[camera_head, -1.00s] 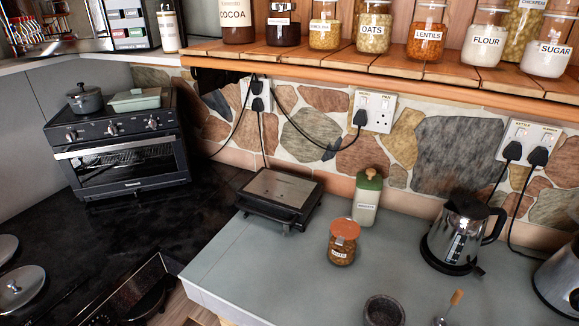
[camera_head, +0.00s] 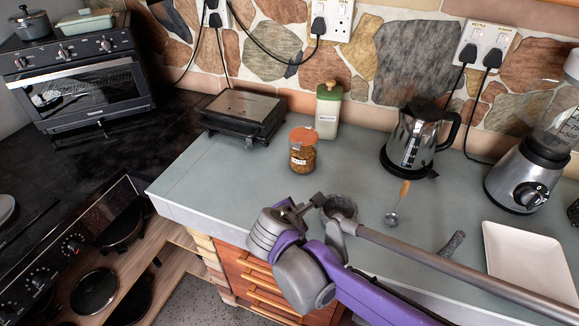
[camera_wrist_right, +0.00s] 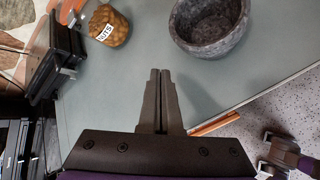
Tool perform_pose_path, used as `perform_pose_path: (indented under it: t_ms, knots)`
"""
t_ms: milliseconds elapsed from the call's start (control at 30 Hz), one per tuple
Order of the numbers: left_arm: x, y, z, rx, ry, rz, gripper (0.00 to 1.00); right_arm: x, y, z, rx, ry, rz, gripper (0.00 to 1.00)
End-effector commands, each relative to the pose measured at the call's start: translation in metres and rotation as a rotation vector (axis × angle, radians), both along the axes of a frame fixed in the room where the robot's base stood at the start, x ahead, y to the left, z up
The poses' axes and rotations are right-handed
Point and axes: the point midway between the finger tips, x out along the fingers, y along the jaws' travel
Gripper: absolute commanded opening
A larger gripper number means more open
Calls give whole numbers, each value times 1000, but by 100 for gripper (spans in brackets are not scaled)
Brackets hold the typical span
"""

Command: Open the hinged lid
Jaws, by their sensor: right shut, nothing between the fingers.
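A black countertop press (camera_head: 240,113) with a flat metal-topped hinged lid stands at the left end of the grey counter, its lid closed. It also shows at the left edge of the right wrist view (camera_wrist_right: 52,58). My right gripper (camera_head: 292,212) is over the counter's front edge, beside the stone mortar (camera_head: 341,206) and to the right of and nearer than the press, apart from it. In the right wrist view its fingers (camera_wrist_right: 159,75) are together with nothing between them.
A jar of nuts (camera_head: 303,150) and a green-topped bottle (camera_head: 328,110) stand right of the press. A kettle (camera_head: 413,140), spoon (camera_head: 396,208), blender (camera_head: 530,175) and white tray (camera_head: 530,262) are farther right. Counter in front of the press is clear.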

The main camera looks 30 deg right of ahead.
Motion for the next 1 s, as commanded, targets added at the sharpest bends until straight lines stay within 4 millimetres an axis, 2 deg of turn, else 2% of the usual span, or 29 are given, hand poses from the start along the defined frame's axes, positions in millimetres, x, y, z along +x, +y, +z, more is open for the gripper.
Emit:
perform_pose_path:
  t_ms: [33,100,200,300,533,933,967,1000]
  knots:
    - [-3,0,-13,0,6,0,50,20,1,-3,-146,58,96,0]
    - [-5,0,-21,0,9,0,50,44,1,5,-349,138,212,0]
    - [-6,0,-28,0,12,0,50,69,5,14,-567,230,318,0]
    - [-6,0,-31,0,13,0,50,82,8,21,-689,282,370,0]
    - [-6,0,-31,0,13,0,50,97,-4,19,-735,304,384,0]
    - [-6,0,-31,0,13,0,50,148,-63,-8,-731,302,383,0]
    - [-6,0,-30,0,12,0,50,150,-66,-6,-731,302,383,0]
    - [-6,0,-27,0,11,0,50,149,-63,5,-732,301,385,0]
